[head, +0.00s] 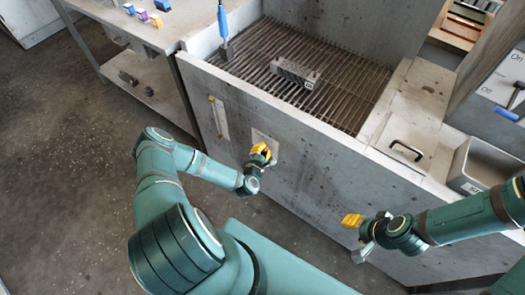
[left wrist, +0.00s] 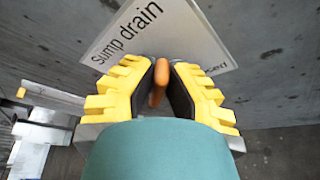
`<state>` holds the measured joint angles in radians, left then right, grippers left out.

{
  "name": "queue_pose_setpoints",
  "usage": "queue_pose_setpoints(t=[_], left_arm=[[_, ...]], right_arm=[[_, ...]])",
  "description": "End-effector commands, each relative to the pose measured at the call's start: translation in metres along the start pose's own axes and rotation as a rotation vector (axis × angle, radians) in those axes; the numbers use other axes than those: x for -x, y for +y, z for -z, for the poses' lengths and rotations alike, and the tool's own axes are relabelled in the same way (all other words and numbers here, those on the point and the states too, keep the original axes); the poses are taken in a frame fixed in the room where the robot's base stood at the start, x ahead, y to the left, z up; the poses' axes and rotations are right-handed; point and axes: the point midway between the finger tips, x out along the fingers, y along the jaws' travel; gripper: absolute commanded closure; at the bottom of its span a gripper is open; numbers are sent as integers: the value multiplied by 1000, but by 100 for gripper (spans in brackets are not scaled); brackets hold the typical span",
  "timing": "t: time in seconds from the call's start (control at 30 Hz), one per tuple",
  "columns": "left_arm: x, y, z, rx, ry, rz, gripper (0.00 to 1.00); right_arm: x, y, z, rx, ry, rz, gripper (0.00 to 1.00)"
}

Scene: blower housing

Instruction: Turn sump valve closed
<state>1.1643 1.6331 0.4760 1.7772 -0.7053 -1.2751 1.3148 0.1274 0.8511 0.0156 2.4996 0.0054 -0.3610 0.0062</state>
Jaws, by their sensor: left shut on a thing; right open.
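The sump valve handle (left wrist: 160,78) is an orange lever in front of a white "Sump drain" plate (left wrist: 205,35) on the grey housing wall. In the left wrist view the handle stands between the yellow-toothed fingers of my left gripper (left wrist: 168,90), which is shut on it. In the head view my left gripper (head: 260,154) is at the front wall and hides most of the plate and the handle. The word at the plate's lower right is partly covered. My right gripper (head: 355,235) is open and empty, apart from the front wall at the lower right.
The grey housing (head: 330,190) has a slatted grate (head: 340,88) on top with a metal block (head: 295,72) on it. A blue-handled brush (head: 222,25) stands at its left corner. A lid with a black handle (head: 406,151) and a metal bin (head: 480,168) are at right.

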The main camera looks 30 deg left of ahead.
Motion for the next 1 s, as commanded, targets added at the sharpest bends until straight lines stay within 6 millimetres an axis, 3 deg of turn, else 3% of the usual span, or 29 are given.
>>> queue_pose_setpoints(t=[0.5,1.0], left_arm=[[-2,-9,2,-424,-2,-177,100],[-2,-10,3,-615,-2,-257,100]], right_arm=[[-28,10,-12,7,-25,3,53],[-38,14,-12,9,-22,3,53]])
